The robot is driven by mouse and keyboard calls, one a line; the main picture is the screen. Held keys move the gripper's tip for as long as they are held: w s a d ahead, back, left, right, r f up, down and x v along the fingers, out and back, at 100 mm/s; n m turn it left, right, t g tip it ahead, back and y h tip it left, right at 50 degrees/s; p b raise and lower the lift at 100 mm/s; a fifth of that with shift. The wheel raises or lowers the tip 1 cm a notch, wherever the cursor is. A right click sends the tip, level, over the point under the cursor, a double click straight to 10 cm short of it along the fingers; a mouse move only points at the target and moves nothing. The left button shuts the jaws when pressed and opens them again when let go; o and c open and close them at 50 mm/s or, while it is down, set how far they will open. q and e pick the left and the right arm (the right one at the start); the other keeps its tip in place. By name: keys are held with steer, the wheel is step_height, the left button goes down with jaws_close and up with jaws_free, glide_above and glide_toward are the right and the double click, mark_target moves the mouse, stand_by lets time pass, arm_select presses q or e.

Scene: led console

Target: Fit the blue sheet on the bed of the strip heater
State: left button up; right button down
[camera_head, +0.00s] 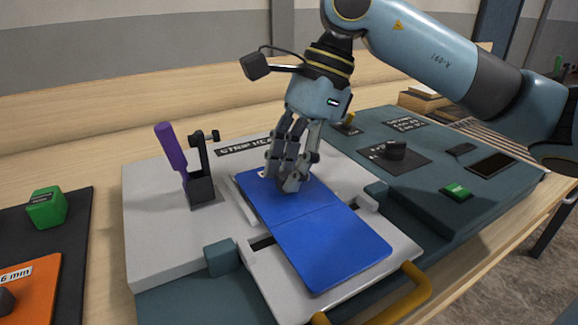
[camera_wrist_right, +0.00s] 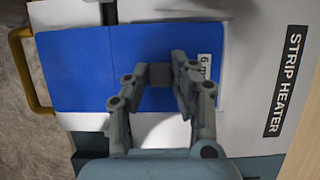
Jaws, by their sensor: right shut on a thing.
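The blue sheet (camera_head: 325,233) lies flat over the light bed (camera_head: 268,283) of the strip heater (camera_head: 150,230), with a faint line across its middle. In the right wrist view the blue sheet (camera_wrist_right: 80,68) shows a white "6 m" label at one end, partly covered by a finger. My right gripper (camera_head: 290,180) points down at the far end of the sheet, its fingers closed around a small grey block on it. The wrist view shows the right gripper (camera_wrist_right: 160,78) at that block. Whether the sheet touches the bed everywhere is hidden. My left gripper is not in view.
A purple-handled clamp (camera_head: 172,150) stands left of the sheet. A yellow handle (camera_head: 412,290) is at the bed's front. A teal console (camera_head: 400,160) with a black knob and green button lies right. A green block (camera_head: 46,207) and orange plate (camera_head: 30,285) are at left.

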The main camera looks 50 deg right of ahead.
steer(key=shift+f+b, duration=0.35)
steer(key=shift+b, duration=0.05)
stand_by(0.4)
steer(key=c, duration=1)
jaws_free()
steer(key=shift+c, duration=0.2)
steer(key=v, duration=0.5)
steer(key=shift+s+d+r, duration=0.1)
steer(key=shift+d+r, duration=0.2)
steer(key=shift+r, duration=0.05)
steer(key=shift+v, duration=0.8)
steer(key=shift+a+r, duration=0.1)
